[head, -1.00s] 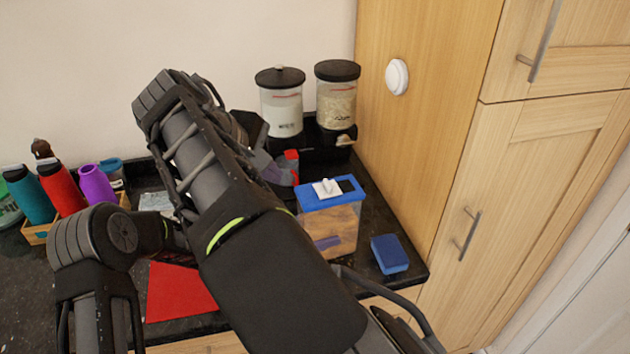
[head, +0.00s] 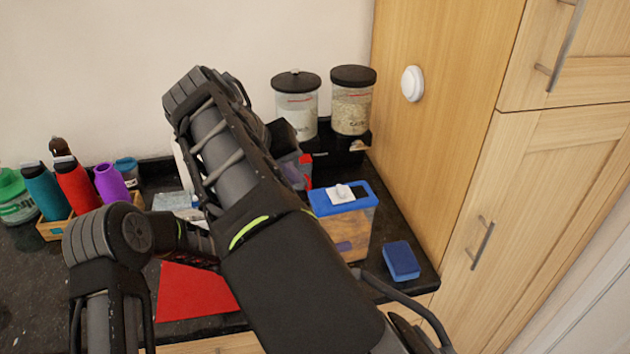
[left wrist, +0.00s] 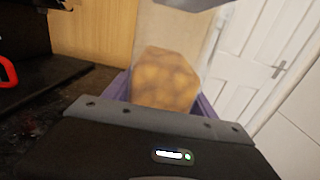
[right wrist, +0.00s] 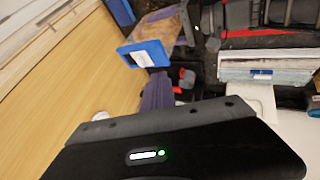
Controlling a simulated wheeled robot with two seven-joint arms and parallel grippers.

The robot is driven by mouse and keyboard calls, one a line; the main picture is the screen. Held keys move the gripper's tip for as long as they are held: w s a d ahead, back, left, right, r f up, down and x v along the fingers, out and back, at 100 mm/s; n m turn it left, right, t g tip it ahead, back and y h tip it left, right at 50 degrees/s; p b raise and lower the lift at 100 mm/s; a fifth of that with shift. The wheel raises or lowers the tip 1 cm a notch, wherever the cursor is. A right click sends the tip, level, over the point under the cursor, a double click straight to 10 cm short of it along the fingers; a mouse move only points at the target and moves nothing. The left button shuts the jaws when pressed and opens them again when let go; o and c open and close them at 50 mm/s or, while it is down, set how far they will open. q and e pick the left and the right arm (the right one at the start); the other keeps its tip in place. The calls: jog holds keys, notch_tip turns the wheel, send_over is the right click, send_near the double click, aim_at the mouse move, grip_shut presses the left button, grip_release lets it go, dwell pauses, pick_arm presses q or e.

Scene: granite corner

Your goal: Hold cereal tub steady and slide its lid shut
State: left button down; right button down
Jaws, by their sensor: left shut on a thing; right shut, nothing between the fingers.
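The cereal tub (head: 357,231) is a clear box with tan contents and a blue rim (head: 325,206), upright on the dark counter. On its top, a white slide with a knob (head: 341,194) sits left of a dark opening. My left gripper (head: 345,246) is shut on the tub's body. Its purple fingers lie along the tub's sides in the left wrist view (left wrist: 160,95). My right gripper (head: 297,170) is shut and empty, beyond and left of the lid. Its purple fingers show near the blue rim in the right wrist view (right wrist: 157,92). My forearm hides part of the counter.
Two black-lidded dispensers (head: 352,105) stand behind. A red item (head: 305,172) is near my right fingers. A blue block (head: 401,261) lies right of the tub, beside the wooden cabinet (head: 430,150). A red mat (head: 192,293) and several bottles (head: 75,187) are left.

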aim_at(338, 191)
jog(key=x, duration=0.9)
jog(key=shift+w+d+f, duration=0.1)
jog(key=shift+d+f, duration=0.05)
jog(key=shift+d, duration=0.05)
jog(key=d, duration=0.1)
jog(key=w+d, duration=0.1)
jog(key=d, duration=0.1)
jog(key=shift+w+f, duration=0.15)
jog(key=shift+w+d, duration=0.2)
jog(key=shift+d, duration=0.15)
jog(key=shift+d, duration=0.1)
jog(key=d, duration=0.1)
jog(key=w+d, duration=0.1)
jog(key=d, duration=0.2)
jog(key=shift+w+d, duration=0.2)
jog(key=shift+w, duration=0.2)
jog(key=shift+a, duration=0.1)
jog(key=a, duration=0.2)
jog(key=s+a, duration=0.1)
jog(key=shift+s+a, duration=0.25)
jog(key=shift+a, duration=0.1)
jog(key=v, duration=1)
jog(key=shift+a, duration=0.15)
